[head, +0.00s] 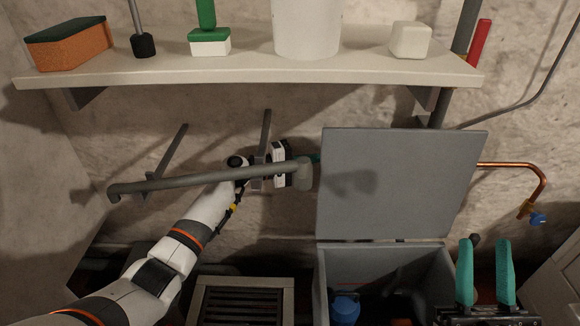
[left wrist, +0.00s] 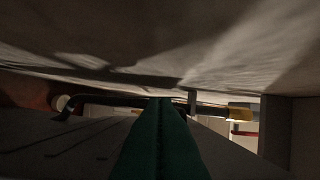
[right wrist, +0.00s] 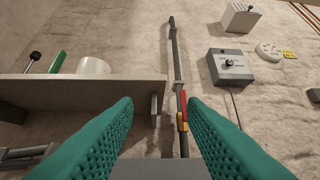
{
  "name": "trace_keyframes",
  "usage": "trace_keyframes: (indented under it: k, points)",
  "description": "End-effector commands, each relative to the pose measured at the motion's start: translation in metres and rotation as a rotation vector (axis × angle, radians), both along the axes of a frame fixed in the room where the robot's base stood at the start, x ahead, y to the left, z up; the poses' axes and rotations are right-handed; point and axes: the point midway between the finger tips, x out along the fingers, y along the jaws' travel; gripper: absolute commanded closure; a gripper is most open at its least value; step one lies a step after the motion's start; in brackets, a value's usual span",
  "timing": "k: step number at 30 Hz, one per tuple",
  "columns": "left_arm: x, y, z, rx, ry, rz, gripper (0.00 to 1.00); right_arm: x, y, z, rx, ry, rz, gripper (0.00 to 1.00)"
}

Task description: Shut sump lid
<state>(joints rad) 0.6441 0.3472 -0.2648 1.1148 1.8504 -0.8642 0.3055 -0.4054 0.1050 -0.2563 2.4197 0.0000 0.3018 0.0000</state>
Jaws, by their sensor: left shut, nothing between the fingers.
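The grey sump lid (head: 400,185) stands raised, near upright, at the back of the open grey sump box (head: 446,275). My left gripper (head: 314,158) is at the lid's left edge in the head view, with its green tips partly hidden behind the lid. I cannot tell whether they touch it. In the left wrist view its green fingers (left wrist: 162,135) are together and empty, close under the pale wall. My right gripper (head: 486,272) is open and empty in front of the box's right side. Its spread fingers also show in the right wrist view (right wrist: 160,130).
A shelf (head: 250,70) above the lid holds a sponge (head: 68,45), a brush (head: 210,42), a white bucket (head: 307,25) and a white block (head: 410,40). A copper pipe (head: 515,168) is right of the lid. A blue object (head: 345,308) is inside the box.

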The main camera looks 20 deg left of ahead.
Motion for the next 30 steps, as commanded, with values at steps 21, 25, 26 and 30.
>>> trace_keyframes:
  k: [21, 25, 26, 30]
  points:
    - [-0.036, -0.014, 0.004, 0.0, 0.001, 0.001, 1.0, 0.01, 0.001, -0.012, -0.028, 0.099, -0.005, 0.62]
    - [-0.037, -0.015, 0.004, 0.001, 0.001, 0.001, 1.0, 0.01, 0.001, -0.012, -0.029, 0.099, -0.006, 0.62]
    - [-0.037, -0.015, 0.004, 0.002, 0.0, 0.001, 1.0, 0.01, 0.001, -0.012, -0.028, 0.099, -0.006, 0.62]
    - [-0.038, -0.019, 0.004, 0.004, -0.014, 0.0, 1.0, 0.007, 0.0, -0.01, -0.021, 0.069, -0.004, 0.62]
